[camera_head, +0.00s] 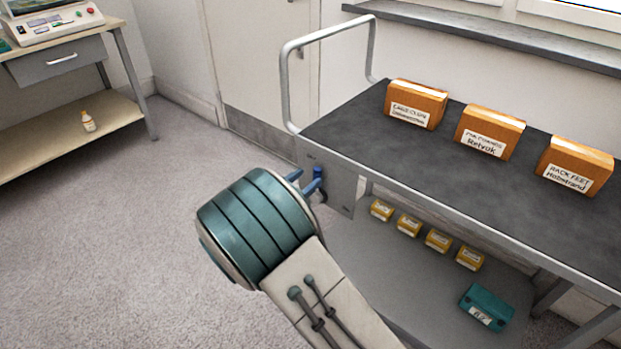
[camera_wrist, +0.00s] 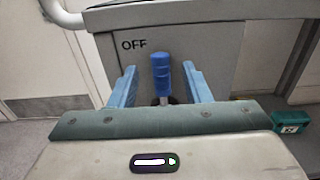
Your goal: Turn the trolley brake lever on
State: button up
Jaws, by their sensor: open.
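The trolley (camera_head: 440,165) has a dark top shelf and a grey end plate (camera_head: 345,187) below its handle rail. In the wrist view the end plate (camera_wrist: 200,65) carries the word "OFF" at its upper left. The brake lever (camera_wrist: 161,72) has a blue grip and stands upright, to the right of that word. It shows in the head view as a small blue knob (camera_head: 318,173). My gripper (camera_wrist: 158,85) is open, with one blue finger on each side of the lever. The fingers appear apart from the grip. The lever's base is partly hidden behind my gripper body.
Orange boxes (camera_head: 490,132) stand on the top shelf. Several small yellow boxes (camera_head: 408,225) and a teal case (camera_head: 486,307) are on the lower shelf. A bench (camera_head: 75,127) with a machine (camera_head: 48,20) stands at the left. The floor (camera_head: 100,250) between is clear.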

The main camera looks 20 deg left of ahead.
aim_at(315, 172)
jog(key=shift+x, duration=1.5)
jog(key=shift+c, duration=0.3)
